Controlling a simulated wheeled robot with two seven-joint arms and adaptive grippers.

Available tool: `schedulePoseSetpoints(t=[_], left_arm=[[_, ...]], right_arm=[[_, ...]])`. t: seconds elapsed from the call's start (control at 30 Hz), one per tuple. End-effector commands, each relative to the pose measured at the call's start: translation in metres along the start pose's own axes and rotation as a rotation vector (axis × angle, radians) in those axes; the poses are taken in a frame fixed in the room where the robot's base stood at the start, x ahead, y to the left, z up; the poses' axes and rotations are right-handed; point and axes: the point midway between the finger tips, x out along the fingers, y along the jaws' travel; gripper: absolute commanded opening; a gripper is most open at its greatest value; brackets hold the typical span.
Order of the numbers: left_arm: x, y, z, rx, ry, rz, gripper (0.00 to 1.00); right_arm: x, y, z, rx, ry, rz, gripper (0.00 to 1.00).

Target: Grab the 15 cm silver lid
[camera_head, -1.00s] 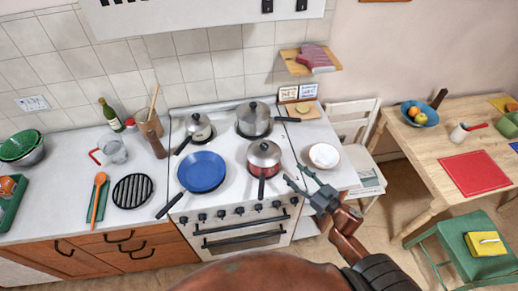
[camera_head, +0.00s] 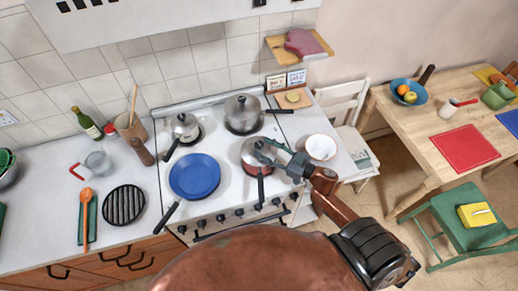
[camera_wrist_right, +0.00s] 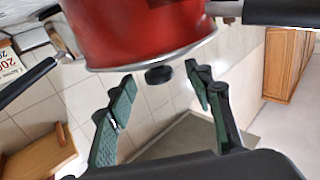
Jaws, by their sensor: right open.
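A silver lid with a black knob (camera_wrist_right: 158,74) sits on the red pot (camera_wrist_right: 135,30) on the stove. In the head view this lid (camera_head: 249,150) is partly covered by my right gripper (camera_head: 264,150). The gripper is open, its fingers apart on either side of the knob in the right wrist view and not visibly touching it. Two other silver lids show in the head view: one on the small back-left pot (camera_head: 182,124) and one on the large back pot (camera_head: 242,105). Sizes are not readable. My left gripper is out of view.
A blue pan (camera_head: 195,176) is left of the red pot, whose black handle (camera_head: 261,186) points forward. A white bowl (camera_head: 320,147) stands on the counter to the right. A wooden table (camera_head: 430,120) stands at right.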

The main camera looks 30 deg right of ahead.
Motion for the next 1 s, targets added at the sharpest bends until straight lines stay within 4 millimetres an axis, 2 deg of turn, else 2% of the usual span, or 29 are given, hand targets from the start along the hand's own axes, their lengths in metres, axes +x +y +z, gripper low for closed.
schedulePoseSetpoints(t=[0.1, 0.2, 0.4, 0.5, 1.0], left_arm=[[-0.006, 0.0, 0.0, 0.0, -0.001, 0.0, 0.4], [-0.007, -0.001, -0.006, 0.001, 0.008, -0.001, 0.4], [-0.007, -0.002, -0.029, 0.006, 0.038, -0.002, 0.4], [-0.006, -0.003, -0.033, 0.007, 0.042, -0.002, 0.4], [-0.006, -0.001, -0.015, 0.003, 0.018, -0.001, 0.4]], right_arm=[[0.019, 0.002, -0.003, 0.0, 0.003, 0.002, 0.48], [0.028, 0.002, -0.002, 0.001, 0.002, 0.003, 0.48], [0.031, 0.002, 0.0, 0.001, -0.001, 0.005, 0.48], [0.031, 0.002, 0.0, 0.001, 0.0, 0.005, 0.47], [0.03, 0.003, -0.001, 0.001, 0.0, 0.006, 0.12]])
